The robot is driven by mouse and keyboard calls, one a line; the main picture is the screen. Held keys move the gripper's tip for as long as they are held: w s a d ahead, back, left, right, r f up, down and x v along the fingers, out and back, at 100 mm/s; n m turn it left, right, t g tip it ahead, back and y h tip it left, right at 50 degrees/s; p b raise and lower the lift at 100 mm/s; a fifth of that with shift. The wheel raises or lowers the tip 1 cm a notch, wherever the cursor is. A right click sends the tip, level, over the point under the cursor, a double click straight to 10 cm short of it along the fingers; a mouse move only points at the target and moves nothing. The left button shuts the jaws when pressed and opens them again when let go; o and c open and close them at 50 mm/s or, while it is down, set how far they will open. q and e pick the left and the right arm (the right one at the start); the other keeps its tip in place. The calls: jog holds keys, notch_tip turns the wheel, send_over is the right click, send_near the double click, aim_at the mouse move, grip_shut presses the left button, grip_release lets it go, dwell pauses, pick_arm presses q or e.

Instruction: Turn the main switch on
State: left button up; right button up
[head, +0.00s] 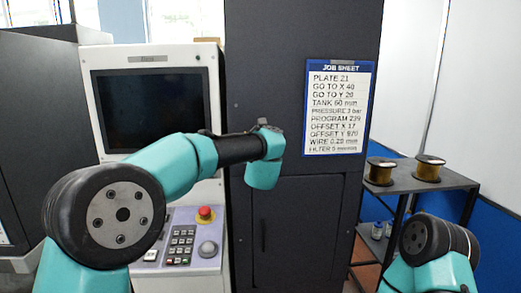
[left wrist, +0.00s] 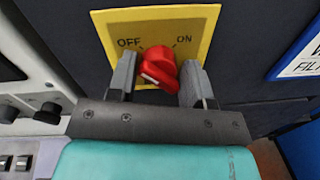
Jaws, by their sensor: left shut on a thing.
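The main switch is a red rotary knob (left wrist: 160,68) on a yellow plate (left wrist: 205,22) marked OFF at upper left and ON at upper right. A pale mark shows on the knob's lower left side; which label the knob points to is not clear. My left gripper (left wrist: 160,80) is shut on the knob, one grey finger on each side. In the head view my left arm reaches to the dark cabinet, and its wrist hides the switch and the fingers. My right arm shows at the lower right of the head view, its gripper out of view.
The dark cabinet (head: 290,215) carries a job sheet (head: 339,108) right of my left wrist. A console with a dark screen (head: 150,110), a keypad (head: 181,245) and a red emergency button (head: 205,214) stands left. A shelf (head: 445,180) with two spools stands right.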

pick_arm(q)
jog(key=shift+a+r, duration=0.1)
jog(key=m, duration=0.8)
jog(key=shift+r+m, duration=0.15)
jog(key=shift+m, duration=0.25)
jog(key=m, duration=0.4)
jog(key=shift+g+y, duration=0.3)
jog(key=shift+r+m+y, duration=0.15)
jog(key=shift+m+y, duration=0.15)
jog(key=shift+m, duration=1.9)
jog(key=o, duration=0.6)
jog(key=shift+o, duration=0.5)
jog(key=shift+s+f, duration=0.15)
jog(key=shift+f, duration=0.05)
